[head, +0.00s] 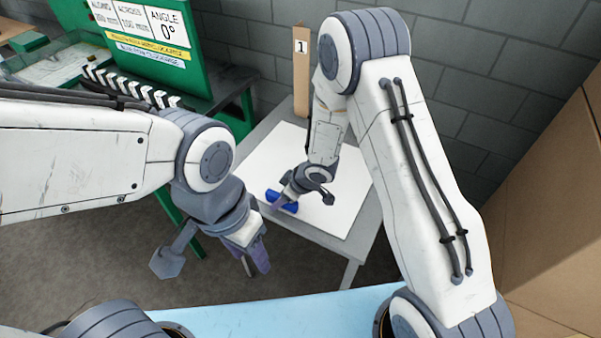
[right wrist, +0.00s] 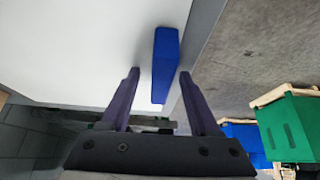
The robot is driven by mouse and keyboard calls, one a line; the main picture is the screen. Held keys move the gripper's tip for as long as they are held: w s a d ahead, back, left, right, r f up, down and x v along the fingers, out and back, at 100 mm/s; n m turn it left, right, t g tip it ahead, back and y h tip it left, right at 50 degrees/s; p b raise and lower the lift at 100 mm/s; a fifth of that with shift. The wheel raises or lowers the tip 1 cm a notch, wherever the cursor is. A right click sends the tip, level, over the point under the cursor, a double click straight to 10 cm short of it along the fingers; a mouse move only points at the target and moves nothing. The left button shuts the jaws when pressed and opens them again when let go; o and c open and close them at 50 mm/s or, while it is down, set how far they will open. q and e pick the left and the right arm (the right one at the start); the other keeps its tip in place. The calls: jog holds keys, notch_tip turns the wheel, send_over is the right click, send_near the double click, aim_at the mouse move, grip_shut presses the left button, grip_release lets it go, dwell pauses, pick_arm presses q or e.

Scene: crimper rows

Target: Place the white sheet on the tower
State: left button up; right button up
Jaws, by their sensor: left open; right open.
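The white sheet (head: 265,158) lies flat on a small grey table; it also fills much of the right wrist view (right wrist: 70,45). A blue block (head: 274,196) rests at the sheet's edge. My right gripper (head: 290,192) is low over the sheet, close to the block. In the right wrist view its open fingers (right wrist: 159,74) have the block (right wrist: 168,60) in the gap ahead of them; I cannot tell whether they touch it. My left gripper (head: 256,262) is open and empty, in front of the table's left side. No thing is clearly recognisable as the tower.
A brown post (head: 301,75) marked 1 stands behind the table. A green machine (head: 190,80) with an angle sign stands at the back left. A large cardboard box (head: 550,190) is at the right. Green and blue bins (right wrist: 288,125) show in the right wrist view.

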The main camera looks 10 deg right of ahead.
jog(key=shift+f, duration=0.15)
jog(key=shift+c, duration=0.3)
grip_shut()
